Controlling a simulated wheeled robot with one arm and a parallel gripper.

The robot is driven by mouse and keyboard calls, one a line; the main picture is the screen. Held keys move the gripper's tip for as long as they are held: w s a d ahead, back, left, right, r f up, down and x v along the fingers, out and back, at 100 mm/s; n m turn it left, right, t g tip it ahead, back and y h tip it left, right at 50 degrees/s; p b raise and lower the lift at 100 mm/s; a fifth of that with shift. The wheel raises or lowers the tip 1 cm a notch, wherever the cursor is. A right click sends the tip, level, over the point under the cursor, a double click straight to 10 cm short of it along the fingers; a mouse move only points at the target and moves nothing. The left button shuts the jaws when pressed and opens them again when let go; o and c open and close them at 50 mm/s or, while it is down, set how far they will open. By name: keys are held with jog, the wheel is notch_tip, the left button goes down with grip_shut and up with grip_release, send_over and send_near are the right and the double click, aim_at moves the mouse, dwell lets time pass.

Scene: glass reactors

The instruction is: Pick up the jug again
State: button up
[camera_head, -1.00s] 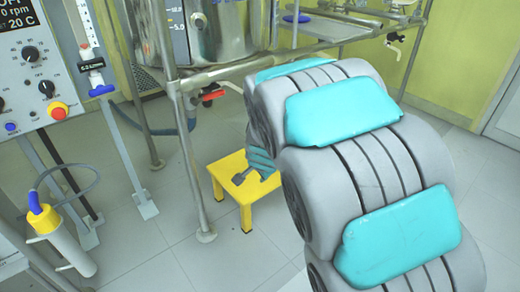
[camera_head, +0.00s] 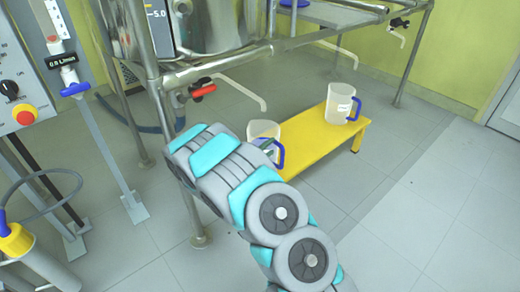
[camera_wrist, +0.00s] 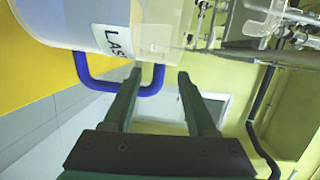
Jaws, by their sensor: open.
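A clear jug (camera_head: 264,129) with a blue handle (camera_head: 280,152) stands at the left end of the yellow bench, partly hidden by my arm. My gripper (camera_head: 267,146) is at its handle side, small and partly hidden in the head view. In the wrist view, my gripper (camera_wrist: 160,76) is open. The labelled jug body (camera_wrist: 100,25) fills the upper left. One end of its blue handle (camera_wrist: 153,84) shows between the two fingers, and the left finger covers part of the loop. I cannot tell whether a finger touches it. Nothing is gripped.
A second clear jug (camera_head: 341,103) with a blue handle stands at the right end of the yellow bench (camera_head: 318,150). A steel frame (camera_head: 160,100) with a red-handled valve (camera_head: 203,92) rises left of the bench. The floor to the right is clear.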

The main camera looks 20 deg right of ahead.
jog(key=shift+d+f+m+h, duration=0.15)
jog(key=shift+f+m+h, duration=0.1)
jog(key=shift+m+h, duration=0.2)
jog(key=x, duration=0.7)
jog(key=shift+d, duration=0.3)
jog(key=shift+c, duration=0.2)
grip_shut()
dwell(1.0)
